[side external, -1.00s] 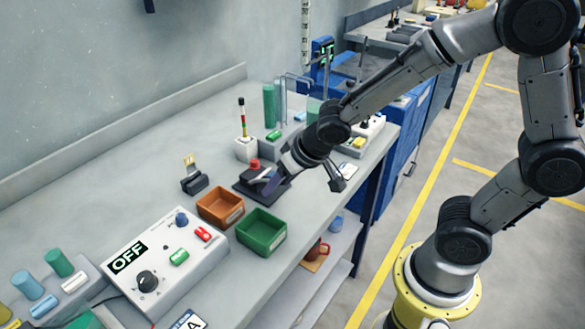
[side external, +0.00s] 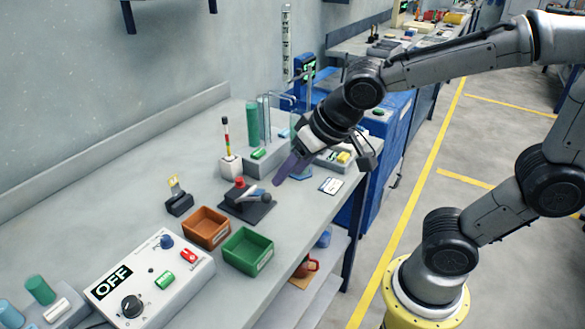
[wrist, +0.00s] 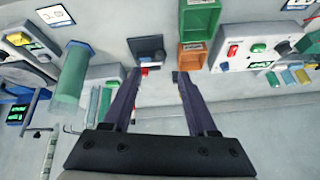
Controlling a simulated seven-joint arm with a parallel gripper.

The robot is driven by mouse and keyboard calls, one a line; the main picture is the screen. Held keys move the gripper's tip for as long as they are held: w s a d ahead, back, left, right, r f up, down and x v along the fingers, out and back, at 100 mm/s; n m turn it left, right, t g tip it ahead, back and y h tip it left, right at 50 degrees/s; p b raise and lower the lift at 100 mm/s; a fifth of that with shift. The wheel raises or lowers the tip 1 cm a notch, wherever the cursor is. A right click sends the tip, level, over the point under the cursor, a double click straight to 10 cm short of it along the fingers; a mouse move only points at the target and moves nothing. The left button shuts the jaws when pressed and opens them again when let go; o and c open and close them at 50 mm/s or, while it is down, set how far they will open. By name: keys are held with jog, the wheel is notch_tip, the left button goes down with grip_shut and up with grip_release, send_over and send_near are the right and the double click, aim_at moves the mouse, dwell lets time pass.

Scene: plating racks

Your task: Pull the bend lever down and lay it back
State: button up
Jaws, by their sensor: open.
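The bend lever device (side external: 247,205) is a dark base plate on the bench with a red knob (side external: 240,182). Its grey lever arm (side external: 255,196) lies low across the base, its rounded end toward the right. In the wrist view the dark base (wrist: 150,47) shows beyond my fingers, with a bit of red at its near edge; the lever's angle is hard to tell there. My gripper (side external: 281,180) is above and to the right of the lever, apart from it.
An orange bin (side external: 205,228) and a green bin (side external: 248,251) stand in front of the lever base. A small signal tower (side external: 230,165) is behind it. A control box reading OFF (side external: 150,275) is at the front left. A white card (side external: 331,185) lies at the bench edge.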

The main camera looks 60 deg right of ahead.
jog(key=shift+c, duration=1.2)
jog(key=shift+s+d+r, duration=0.15)
jog(key=shift+s+d, duration=0.05)
jog(key=shift+c, duration=1.3)
jog(key=shift+n+g+h, duration=0.5)
jog(key=shift+n+g, duration=0.1)
jog(key=shift+n, duration=0.3)
jog(key=r, duration=0.2)
jog(key=w+r, duration=0.1)
jog(key=r, duration=0.1)
jog(key=shift+w+a, duration=0.1)
jog(key=shift+w, duration=0.1)
grip_shut()
notch_tip(320, 180, up, 3)
jog(key=w+a+n, duration=0.1)
jog(key=w+a, duration=0.2)
send_over(266, 198)
jog(key=w, duration=0.2)
notch_tip(266, 198, down, 10)
jog(key=shift+s+f, duration=0.7)
jog(key=shift+f, duration=0.2)
jog(key=shift+s+f, duration=0.2)
jog(key=shift+f, duration=0.35)
jog(key=shift+s, duration=0.1)
